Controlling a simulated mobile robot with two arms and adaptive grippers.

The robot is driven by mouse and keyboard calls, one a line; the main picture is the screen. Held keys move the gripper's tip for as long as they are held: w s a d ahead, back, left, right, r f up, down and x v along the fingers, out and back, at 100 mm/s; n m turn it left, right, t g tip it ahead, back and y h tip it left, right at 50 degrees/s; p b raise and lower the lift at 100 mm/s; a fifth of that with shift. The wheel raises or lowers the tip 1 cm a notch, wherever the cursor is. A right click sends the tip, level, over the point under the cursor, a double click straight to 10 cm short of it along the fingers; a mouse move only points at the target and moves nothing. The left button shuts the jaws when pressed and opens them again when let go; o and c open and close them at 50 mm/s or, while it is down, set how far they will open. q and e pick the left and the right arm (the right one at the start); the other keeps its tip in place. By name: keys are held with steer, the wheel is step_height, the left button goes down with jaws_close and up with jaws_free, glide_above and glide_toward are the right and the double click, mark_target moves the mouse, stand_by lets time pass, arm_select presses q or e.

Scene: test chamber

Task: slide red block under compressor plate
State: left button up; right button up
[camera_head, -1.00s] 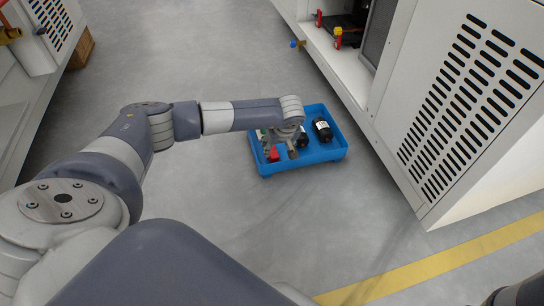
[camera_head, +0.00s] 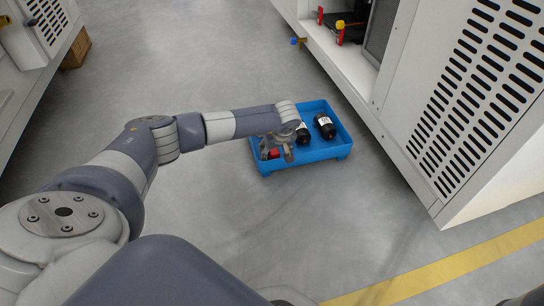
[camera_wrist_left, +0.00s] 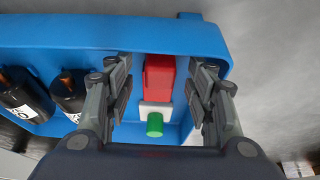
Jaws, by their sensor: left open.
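The red block (camera_head: 274,154) lies in the front left part of a blue tray (camera_head: 318,156) on the floor. In the left wrist view the red block (camera_wrist_left: 159,76) has a white piece and a green round end on its near side. My left gripper (camera_head: 277,151) is over that part of the tray. In its wrist view the gripper (camera_wrist_left: 160,84) is open, with one finger on each side of the block and gaps between. I cannot tell its height over the block. I cannot make out the compressor plate for certain. My right gripper is not seen.
Two black cylinders with white labels (camera_head: 325,126) (camera_head: 303,135) lie in the tray. A white cabinet (camera_head: 405,105) stands close on the right; its open bay holds red parts (camera_head: 340,32), one with a yellow top. Another cabinet stands far left.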

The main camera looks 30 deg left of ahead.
arm_select(q)
steer(key=shift+b+x, duration=0.45)
steer(key=shift+x, duration=0.5)
steer(key=shift+r, duration=0.1)
steer(key=c, duration=0.9)
steer(key=shift+c, duration=0.2)
